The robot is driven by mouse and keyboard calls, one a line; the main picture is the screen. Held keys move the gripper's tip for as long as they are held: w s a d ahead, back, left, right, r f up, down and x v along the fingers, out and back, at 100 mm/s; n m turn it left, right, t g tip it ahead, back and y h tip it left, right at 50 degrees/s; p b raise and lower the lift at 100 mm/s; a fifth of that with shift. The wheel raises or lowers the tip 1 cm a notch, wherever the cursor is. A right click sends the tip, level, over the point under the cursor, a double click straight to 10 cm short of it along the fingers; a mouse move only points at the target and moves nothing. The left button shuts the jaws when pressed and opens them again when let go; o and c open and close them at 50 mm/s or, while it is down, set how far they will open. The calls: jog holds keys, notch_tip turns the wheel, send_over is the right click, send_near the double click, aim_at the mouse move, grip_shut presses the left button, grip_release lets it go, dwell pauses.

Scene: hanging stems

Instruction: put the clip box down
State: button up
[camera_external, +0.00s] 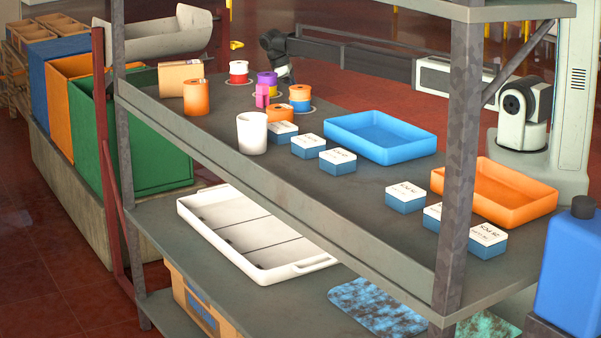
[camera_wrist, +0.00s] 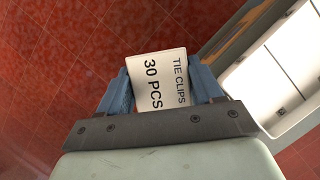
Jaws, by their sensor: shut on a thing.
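In the wrist view, my gripper (camera_wrist: 160,72) is shut on the clip box (camera_wrist: 158,88), with a blue-grey finger on each side. The box's white face reads "TIE CLIPS 30 PCS". Red tiled floor shows behind it. A white tray (camera_wrist: 259,79) with compartments lies to the right of the box, apart from it in the picture. In the external view, the white tray (camera_external: 182,205) has three compartments and stands on the lower shelf. My gripper and the held box are hidden there; part of my arm passes behind the upper shelf.
The upper shelf (camera_external: 280,185) carries several white-topped blue boxes (camera_external: 338,161), a blue tray (camera_external: 425,150), an orange tray (camera_external: 520,212), spools and a white cup (camera_external: 252,132). A metal post (camera_external: 459,170) stands in front. A teal patterned mat (camera_external: 376,308) lies right of the white tray.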

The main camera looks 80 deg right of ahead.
jog(key=a+f+m+y, duration=0.3)
jog(key=a+f+m, duration=0.5)
jog(key=f, duration=0.2)
jog(key=m+t+y, duration=0.2)
jog(key=m+t, duration=0.4)
jog(key=m, duration=1)
send_over(275, 239)
jog(key=d, duration=0.2)
jog(key=f, duration=1.4)
jog(key=shift+s+a, duration=0.1)
jog(key=shift+s, duration=0.1)
jog(key=shift+f, duration=1.5)
jog(key=shift+f, duration=0.15)
jog(key=o, duration=1.2)
jog(key=shift+c, duration=0.2)
